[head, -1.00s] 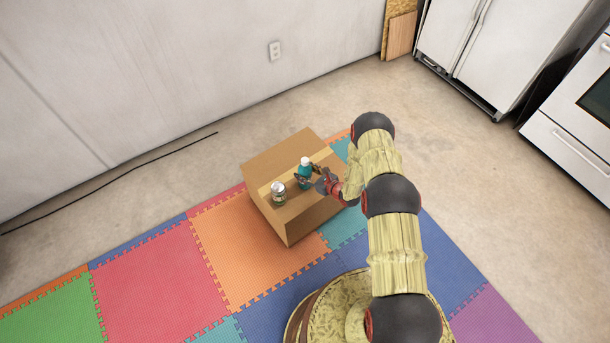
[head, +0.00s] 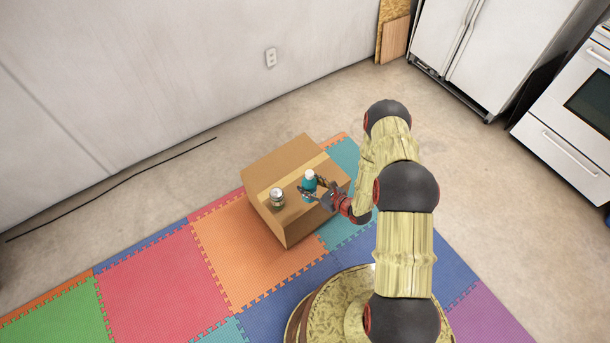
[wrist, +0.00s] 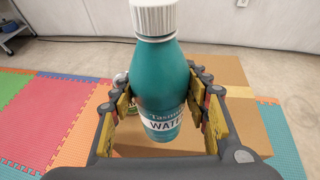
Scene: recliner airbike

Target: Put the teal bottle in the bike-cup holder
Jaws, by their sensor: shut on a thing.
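The teal bottle (head: 309,183) has a white cap and is upright over the cardboard box in the head view. In the wrist view the bottle (wrist: 162,85) fills the middle, with a white "WATER" label low on its side. My gripper (head: 312,190) is shut on the bottle, one finger on each side of it. In the wrist view the gripper's fingers (wrist: 163,108) flank its lower body. I cannot tell whether its base touches the box. The bike-cup holder is not in view.
A small can (head: 277,197) stands on the cardboard box (head: 284,158), left of the bottle. The box sits on coloured foam mats (head: 160,270). A black cable (head: 110,188) lies along the wall. Bare floor lies behind and right of the box; a fridge (head: 480,50) and oven (head: 570,120) stand beyond.

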